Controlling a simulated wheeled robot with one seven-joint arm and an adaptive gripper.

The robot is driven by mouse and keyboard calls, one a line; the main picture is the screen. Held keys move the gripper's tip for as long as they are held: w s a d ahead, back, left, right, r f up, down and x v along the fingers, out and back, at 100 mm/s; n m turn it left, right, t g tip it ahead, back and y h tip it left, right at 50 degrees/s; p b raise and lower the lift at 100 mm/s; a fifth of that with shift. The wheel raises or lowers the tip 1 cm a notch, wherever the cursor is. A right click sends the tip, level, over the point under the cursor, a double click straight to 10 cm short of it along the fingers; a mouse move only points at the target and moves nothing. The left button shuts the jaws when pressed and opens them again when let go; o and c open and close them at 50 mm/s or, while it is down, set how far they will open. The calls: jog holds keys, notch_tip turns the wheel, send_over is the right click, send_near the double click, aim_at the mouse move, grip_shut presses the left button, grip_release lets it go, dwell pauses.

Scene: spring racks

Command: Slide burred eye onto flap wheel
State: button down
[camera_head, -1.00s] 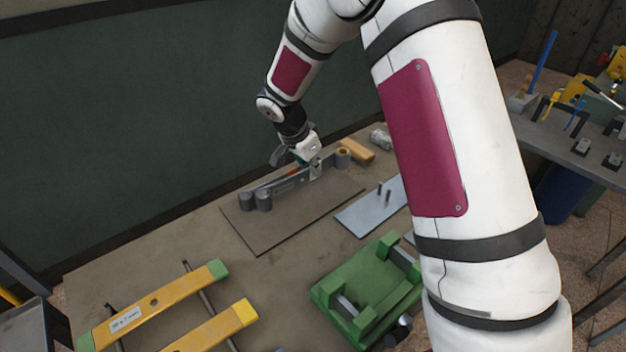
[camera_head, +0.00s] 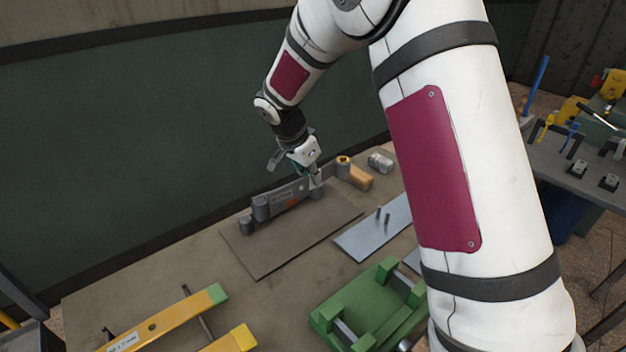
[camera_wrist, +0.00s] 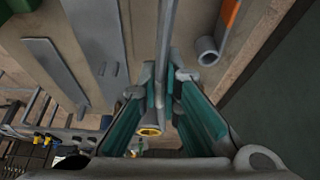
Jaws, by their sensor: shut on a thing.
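My gripper (camera_head: 314,178) is shut on a long grey leaf bar (camera_head: 293,191) and holds it up over a dark mat. The bar has a rolled eye at each end. The eye at the right end (camera_head: 343,161) has a yellow rim, which also shows in the wrist view (camera_wrist: 150,131), beyond my fingers (camera_wrist: 165,88). The other eye (camera_head: 262,208) is plain grey. A second grey leaf with an orange mark (camera_head: 292,203) stands just beside it on the mat. I cannot pick out the flap wheel for certain. My fingers hide part of the held bar.
The dark mat (camera_head: 270,262) lies below the bar. A wooden block (camera_head: 358,178) and a silver cylinder (camera_head: 380,162) are at the back. A pale plate with two pins (camera_head: 370,235), a green fixture (camera_head: 365,305) and yellow bars (camera_head: 165,320) are nearer. Another bench (camera_head: 585,165) stands right.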

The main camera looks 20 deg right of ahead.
jog(key=shift+r+p, duration=0.3)
jog(key=shift+r, duration=1.65)
